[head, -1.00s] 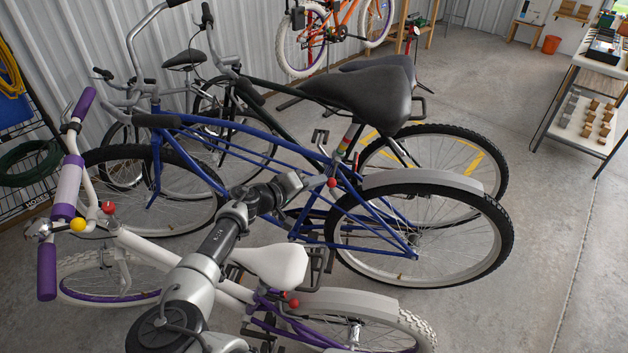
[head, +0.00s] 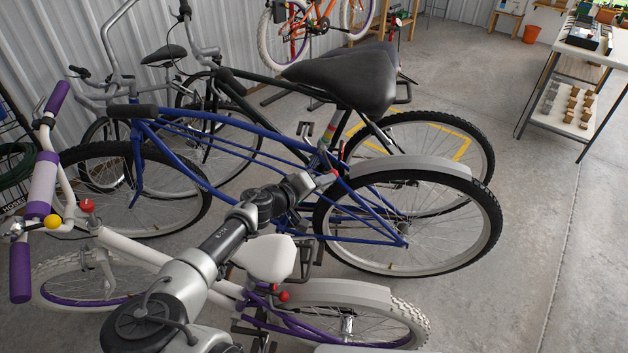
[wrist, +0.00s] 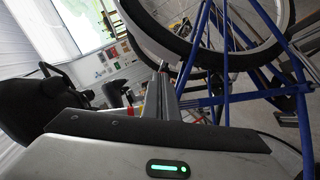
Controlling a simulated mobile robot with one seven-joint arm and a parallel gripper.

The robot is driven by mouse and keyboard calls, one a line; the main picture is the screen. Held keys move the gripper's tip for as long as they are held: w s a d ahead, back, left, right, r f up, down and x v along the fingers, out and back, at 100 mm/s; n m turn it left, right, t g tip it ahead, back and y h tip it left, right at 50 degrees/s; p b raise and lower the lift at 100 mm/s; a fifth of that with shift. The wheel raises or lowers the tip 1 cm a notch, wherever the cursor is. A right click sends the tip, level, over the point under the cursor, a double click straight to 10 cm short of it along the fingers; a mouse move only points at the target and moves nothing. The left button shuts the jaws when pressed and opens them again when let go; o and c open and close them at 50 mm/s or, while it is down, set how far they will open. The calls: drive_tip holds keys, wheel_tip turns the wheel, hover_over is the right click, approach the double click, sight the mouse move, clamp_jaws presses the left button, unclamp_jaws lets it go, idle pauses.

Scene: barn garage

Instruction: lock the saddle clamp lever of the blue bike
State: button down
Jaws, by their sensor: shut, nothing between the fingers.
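The blue bike (head: 185,180) stands in the middle of the head view, its black saddle (head: 345,85) at the upper centre. A red-tipped clamp lever (head: 335,173) shows on its seat tube below the saddle. My gripper (head: 322,182) is shut and empty, its tip beside the red tip; I cannot tell whether they touch. In the wrist view my shut fingers (wrist: 165,90) point between the saddle (wrist: 35,100) at left and blue frame tubes (wrist: 220,100) at right. Something red (wrist: 138,110) shows just left of the fingers, partly hidden by my gripper's body.
A white and purple bike (head: 130,255) stands in front, under my arm, with its white saddle (head: 265,258) close below. A dark bike (head: 245,105) stands behind the blue one. The blue bike's rear wheel (head: 490,235) is right of my gripper. Open floor (head: 540,200) lies at right.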

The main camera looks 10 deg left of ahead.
drive_tip(key=w+d+f+b, duration=0.2)
drive_tip(key=w+d+b, duration=0.1)
drive_tip(key=d, duration=0.4)
drive_tip(key=shift+w+b, duration=0.4)
drive_tip(key=shift+b, duration=0.1)
drive_tip(key=shift+f, duration=0.1)
idle(0.7)
drive_tip(key=p+v, duration=0.3)
drive_tip(key=v, duration=1.4)
drive_tip(key=shift+s, duration=0.25)
